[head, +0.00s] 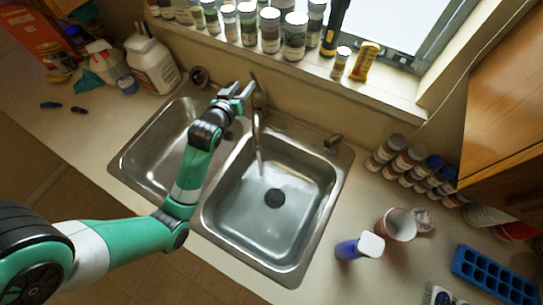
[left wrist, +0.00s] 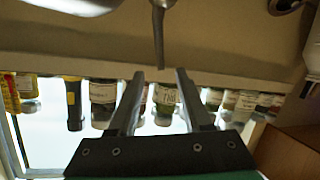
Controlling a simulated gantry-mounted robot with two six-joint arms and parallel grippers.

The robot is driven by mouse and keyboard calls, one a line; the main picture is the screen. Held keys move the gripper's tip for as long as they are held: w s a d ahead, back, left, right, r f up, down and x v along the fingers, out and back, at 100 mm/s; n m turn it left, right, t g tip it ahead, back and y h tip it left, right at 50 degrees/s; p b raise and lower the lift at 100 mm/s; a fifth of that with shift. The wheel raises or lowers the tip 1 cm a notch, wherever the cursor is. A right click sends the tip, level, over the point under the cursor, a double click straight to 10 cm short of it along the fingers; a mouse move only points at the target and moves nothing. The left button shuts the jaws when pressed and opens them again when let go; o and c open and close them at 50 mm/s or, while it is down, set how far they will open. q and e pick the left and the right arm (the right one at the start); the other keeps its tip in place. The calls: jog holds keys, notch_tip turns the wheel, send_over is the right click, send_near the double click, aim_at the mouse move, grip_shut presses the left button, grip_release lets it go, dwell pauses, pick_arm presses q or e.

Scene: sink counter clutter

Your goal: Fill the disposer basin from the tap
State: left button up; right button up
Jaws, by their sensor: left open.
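The steel double sink has a left basin (head: 160,150) and a right basin (head: 235,215) with a dark round drain (head: 275,198). The picture does not label which one is the disposer basin. The tap (head: 257,115) stands behind the divider, its spout over the right basin. A thin pale stream (head: 260,160) seems to run from it; the bottom looks wet or shallowly filled. My left gripper (head: 245,95) is open and empty beside the top of the tap. In the left wrist view the tap spout (left wrist: 158,35) shows ahead, between the open fingertips (left wrist: 158,75). My right gripper is not in view.
Bottles and jars (head: 270,30) line the window sill behind. A white jug (head: 152,65) stands at the left. A blue bottle (head: 348,249), a cup (head: 397,225), spice jars (head: 410,160) and a blue tray (head: 495,275) crowd the right counter.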

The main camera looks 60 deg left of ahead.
aim_at(255, 80)
pick_arm(q)
jog(key=shift+r, duration=0.1)
jog(key=c, duration=0.6)
jog(key=r+m+y, duration=0.1)
jog(key=a+r+m+t, duration=0.1)
jog(key=r, duration=0.1)
jog(key=r+m+t+y, duration=0.1)
jog(key=r+m, duration=0.1)
jog(key=shift+w+a+y, duration=0.1)
jog(key=shift+a+y, duration=0.2)
grip_shut()
notch_tip(255, 80, down, 10)
jog(key=s+d+m+t+h+b, duration=0.2)
jog(key=d+m+t+b, duration=0.15)
jog(key=m, duration=1.35)
jog(key=shift+t, duration=0.45)
jog(key=b+x, duration=0.2)
jog(key=x, duration=0.7)
jog(key=shift+w+a+r, duration=0.2)
jog(key=shift+a, duration=0.15)
